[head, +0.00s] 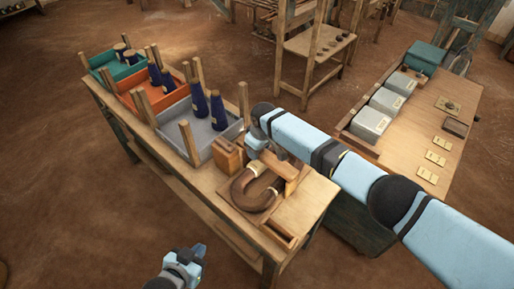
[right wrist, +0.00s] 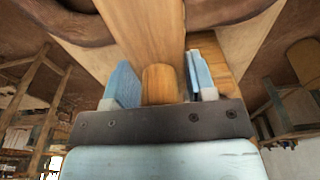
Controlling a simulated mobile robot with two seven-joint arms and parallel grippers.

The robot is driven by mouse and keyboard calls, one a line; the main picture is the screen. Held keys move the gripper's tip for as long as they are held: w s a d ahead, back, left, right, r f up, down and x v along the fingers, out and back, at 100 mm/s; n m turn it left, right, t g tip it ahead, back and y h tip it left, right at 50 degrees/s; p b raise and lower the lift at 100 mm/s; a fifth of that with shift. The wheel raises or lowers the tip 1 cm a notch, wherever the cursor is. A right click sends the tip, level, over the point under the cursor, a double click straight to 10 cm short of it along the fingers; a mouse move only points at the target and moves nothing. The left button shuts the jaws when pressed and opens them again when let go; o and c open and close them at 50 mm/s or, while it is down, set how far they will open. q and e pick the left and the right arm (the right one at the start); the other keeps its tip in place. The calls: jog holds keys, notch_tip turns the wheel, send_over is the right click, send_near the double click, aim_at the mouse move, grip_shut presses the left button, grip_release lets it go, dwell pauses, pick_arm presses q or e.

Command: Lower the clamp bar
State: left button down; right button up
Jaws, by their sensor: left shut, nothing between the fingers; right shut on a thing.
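The wooden clamp bar (head: 276,164) is over the board at the near end of the long bench, above a thick brown U-shaped hank (head: 246,192). In the right wrist view the bar (right wrist: 146,32) runs away from my fingers, with a rounded wooden handle (right wrist: 158,84) at its near end. My right gripper (right wrist: 160,76) is shut on the handle, one blue finger on each side. In the head view my arm partly hides that grip. My left gripper (head: 192,258) is shut and empty, low in front of the bench. Whether the bar touches the hank I cannot tell.
A wooden block (head: 228,157) stands beside the hank. Grey (head: 222,146), orange (head: 128,97) and teal (head: 98,58) trays with dark blue cones and posts line the bench. A side table (head: 463,110) with grey boxes stands at right. The floor at left is clear.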

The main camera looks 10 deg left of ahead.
jog(key=shift+s+d+f, duration=0.1)
jog(key=shift+s+f, duration=0.05)
jog(key=shift+f, duration=0.1)
jog(key=o, duration=0.9)
jog(key=shift+r, duration=0.1)
jog(key=r, duration=0.9)
jog(key=d+r, duration=0.1)
jog(key=r, duration=0.3)
jog(key=shift+s+d+r+b, duration=0.1)
jog(key=shift+s+r+b, duration=0.2)
jog(key=shift+s+b, duration=0.05)
